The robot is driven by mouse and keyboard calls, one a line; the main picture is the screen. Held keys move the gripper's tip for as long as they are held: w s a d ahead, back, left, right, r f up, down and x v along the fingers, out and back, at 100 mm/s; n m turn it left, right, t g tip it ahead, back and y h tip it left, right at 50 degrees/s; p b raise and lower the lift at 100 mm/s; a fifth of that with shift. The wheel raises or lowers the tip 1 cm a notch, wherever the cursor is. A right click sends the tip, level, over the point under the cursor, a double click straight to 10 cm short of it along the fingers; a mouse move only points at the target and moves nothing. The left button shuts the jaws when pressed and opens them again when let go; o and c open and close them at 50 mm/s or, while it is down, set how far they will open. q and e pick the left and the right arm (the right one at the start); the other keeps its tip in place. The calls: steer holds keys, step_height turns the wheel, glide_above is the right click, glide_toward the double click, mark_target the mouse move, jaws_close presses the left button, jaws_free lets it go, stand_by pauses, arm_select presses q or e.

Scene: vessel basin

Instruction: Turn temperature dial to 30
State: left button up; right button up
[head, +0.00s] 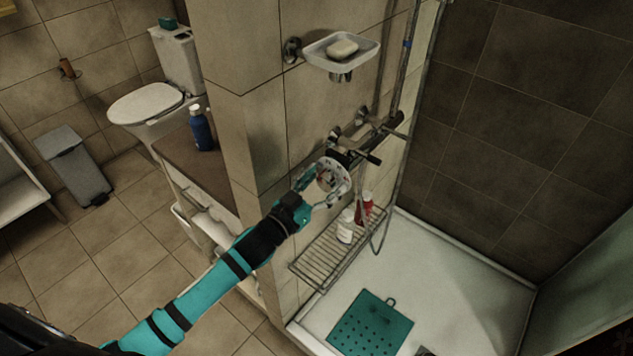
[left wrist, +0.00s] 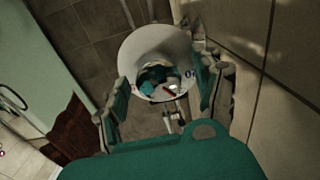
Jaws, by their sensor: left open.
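The temperature dial (head: 333,174) is a round white piece with markings at the left end of the dark mixer bar (head: 378,135) on the tiled wall. My left gripper (head: 322,188) reaches it from the lower left, its fingers open on either side of the dial. The left wrist view shows the white dial (left wrist: 150,45) between the two open fingers of the left gripper (left wrist: 163,78). Its markings are too small to read surely; a small red mark shows near its middle. I cannot tell whether the fingers touch it. My right gripper is out of view.
A soap dish (head: 318,52) is mounted above the mixer. A wire shelf (head: 322,252) below holds a white bottle (head: 346,232) and a red bottle (head: 364,208). A hose hangs beside them. A teal mat (head: 370,325) lies in the shower tray (head: 455,265).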

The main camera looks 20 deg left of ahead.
arm_select(q)
steer(key=shift+s+d+r, duration=0.15)
steer(key=shift+s+d, duration=0.05)
steer(key=shift+s, duration=0.1)
steer(key=c, duration=0.4)
steer(key=shift+c, duration=2.1)
steer(key=shift+a, duration=0.25)
steer(key=c, duration=0.3)
steer(key=shift+m, duration=0.6)
steer(key=shift+c, duration=0.3)
steer(key=shift+m, duration=0.7)
steer(key=o, duration=0.9)
steer(key=shift+o, duration=1.4)
steer(key=shift+w+f, duration=0.15)
steer(key=shift+f, duration=0.05)
steer(key=shift+w, duration=0.15)
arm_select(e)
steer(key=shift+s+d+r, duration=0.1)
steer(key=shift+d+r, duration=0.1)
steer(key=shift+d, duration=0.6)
